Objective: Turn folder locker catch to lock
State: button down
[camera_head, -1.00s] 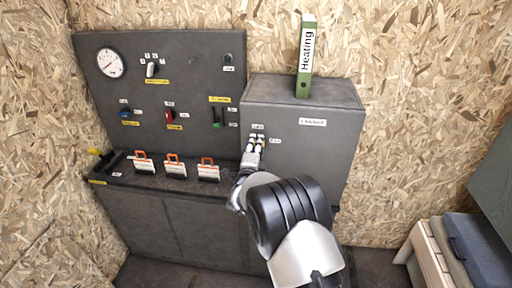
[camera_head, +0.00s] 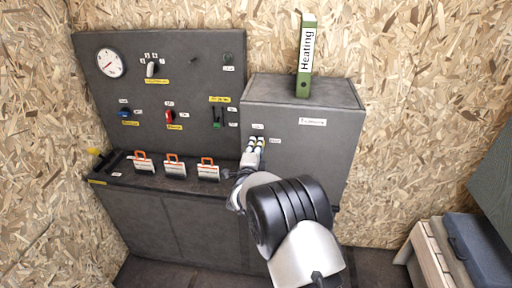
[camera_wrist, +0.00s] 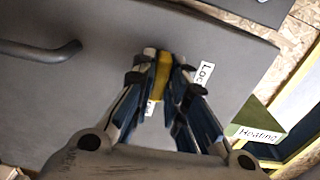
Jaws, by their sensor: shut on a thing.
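The locker (camera_head: 315,150) is a dark grey cabinet with a label on its front. Its catch (camera_wrist: 163,74) shows in the wrist view as a yellow piece between my fingertips. My gripper (camera_wrist: 162,72) is shut on the catch, with one finger on each side. In the head view my gripper (camera_head: 257,143) reaches the locker's left front from below and covers the catch. A white label starting "Loc" (camera_wrist: 204,75) lies beside the right finger; another label is partly hidden between the fingers. The catch's exact angle is hard to read.
A green "Heating" folder (camera_head: 306,60) stands on the locker. A dark handle (camera_wrist: 40,50) is on the locker front. Left is a panel (camera_head: 190,85) with a gauge and switches, above several orange-handled items (camera_head: 175,167) on a ledge. A bench (camera_head: 435,250) stands at lower right.

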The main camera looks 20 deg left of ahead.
jog(key=n+b, duration=0.2)
jog(key=n, duration=0.2)
jog(key=shift+f, duration=0.1)
jog(key=n+b, duration=0.1)
jog(key=n, duration=0.3)
jog(key=shift+n, duration=0.4)
jog(key=shift+n+p, duration=0.35)
jog(key=shift+n, duration=4.15)
jog(key=c, duration=1.6)
grip_release()
